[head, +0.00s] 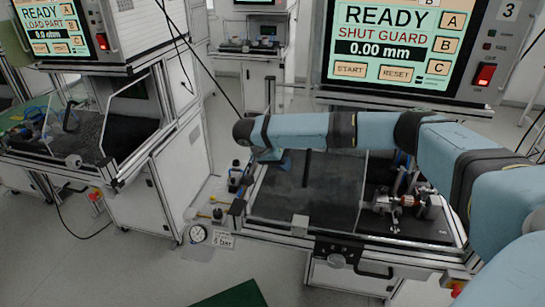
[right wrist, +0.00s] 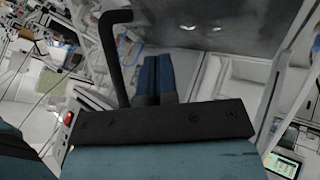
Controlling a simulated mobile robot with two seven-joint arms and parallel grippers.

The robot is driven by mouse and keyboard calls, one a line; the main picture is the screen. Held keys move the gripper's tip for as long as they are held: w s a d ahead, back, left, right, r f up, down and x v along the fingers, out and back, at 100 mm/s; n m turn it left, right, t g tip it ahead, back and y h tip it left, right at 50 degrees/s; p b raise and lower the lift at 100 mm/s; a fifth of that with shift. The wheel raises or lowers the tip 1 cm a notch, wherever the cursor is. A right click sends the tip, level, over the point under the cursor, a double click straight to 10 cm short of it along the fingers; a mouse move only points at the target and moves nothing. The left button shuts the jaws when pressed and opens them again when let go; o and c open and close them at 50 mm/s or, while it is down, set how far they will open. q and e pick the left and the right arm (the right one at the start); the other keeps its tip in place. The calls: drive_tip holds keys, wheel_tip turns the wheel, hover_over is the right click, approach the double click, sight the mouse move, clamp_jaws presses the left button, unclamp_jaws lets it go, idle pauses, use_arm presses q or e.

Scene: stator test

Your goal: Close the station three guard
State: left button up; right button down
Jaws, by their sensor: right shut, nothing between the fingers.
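The station three guard (head: 335,185) is a clear pane at the left part of the bench's front. Its black upright handle (head: 307,167) shows below my right forearm. The fixture with a metal and copper-coloured part (head: 405,202) lies uncovered to the right of the pane. My right gripper (head: 283,160) is left of the handle, with its blue fingers low over the bench. In the right wrist view the blue fingers (right wrist: 155,75) are together and empty, and the black handle (right wrist: 116,50) stands beside them, apart. My left gripper is not in view.
The station three screen (head: 390,45) reads READY, SHUT GUARD, 0.00 mm. Another station (head: 80,135) stands at left. A black front handle (head: 375,271) projects below the bench.

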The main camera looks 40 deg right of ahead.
drive_tip(key=s, duration=0.1)
drive_tip(key=s+d, duration=0.1)
drive_tip(key=s+d+r+p, duration=0.1)
drive_tip(key=shift+s, duration=0.2)
drive_tip(key=shift+f, duration=0.15)
